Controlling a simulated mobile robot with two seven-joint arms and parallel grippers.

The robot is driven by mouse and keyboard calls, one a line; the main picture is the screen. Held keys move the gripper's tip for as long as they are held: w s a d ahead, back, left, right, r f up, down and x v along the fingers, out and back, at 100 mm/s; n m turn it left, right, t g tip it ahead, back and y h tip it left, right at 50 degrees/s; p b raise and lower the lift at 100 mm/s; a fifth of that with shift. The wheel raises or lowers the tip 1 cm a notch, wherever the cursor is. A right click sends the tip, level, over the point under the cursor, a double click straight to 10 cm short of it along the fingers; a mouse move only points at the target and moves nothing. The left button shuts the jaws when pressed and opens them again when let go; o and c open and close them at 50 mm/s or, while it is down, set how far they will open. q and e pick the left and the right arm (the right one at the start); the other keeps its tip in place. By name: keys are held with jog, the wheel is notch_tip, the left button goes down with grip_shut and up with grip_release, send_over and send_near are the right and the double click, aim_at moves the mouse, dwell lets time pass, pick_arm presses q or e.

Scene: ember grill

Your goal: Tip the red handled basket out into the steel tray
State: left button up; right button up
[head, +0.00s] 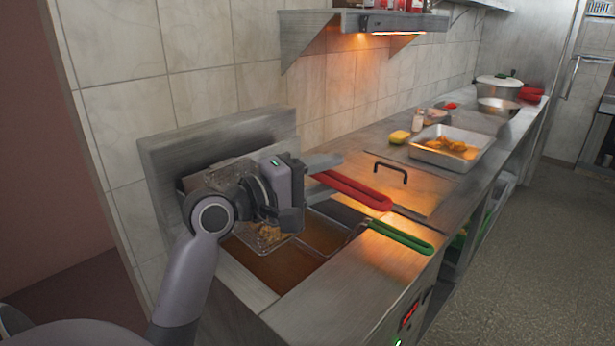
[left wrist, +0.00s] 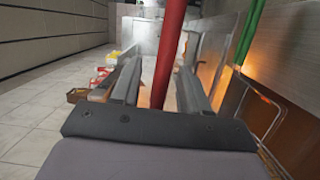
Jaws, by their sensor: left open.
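The red handle (head: 352,190) of the wire basket sticks out to the right over the fryer. The basket's mesh (head: 266,240) shows partly behind my left arm, with golden food in it. My left gripper (head: 326,176) is open at the handle's inner end. In the left wrist view the red handle (left wrist: 168,50) runs between the two open fingers (left wrist: 158,78); I cannot tell whether they touch it. The steel tray (head: 432,156) stands on the counter farther right, with golden-brown food in it. My right gripper is not in view.
A green-handled basket (head: 400,235) sits in the fryer beside the red one. A flat lid with a black handle (head: 391,167) lies between fryer and tray. A yellow sponge (head: 399,137) and bottle (head: 418,119) stand behind the tray. A heat-lamp shelf (head: 375,22) hangs above.

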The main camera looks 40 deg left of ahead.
pick_arm(q)
jog(key=shift+w+d, duration=0.2)
jog(key=shift+w, duration=0.3)
jog(key=shift+c, duration=0.3)
grip_shut()
jog(key=shift+r+p, duration=1.15)
jog(key=shift+r, duration=1.25)
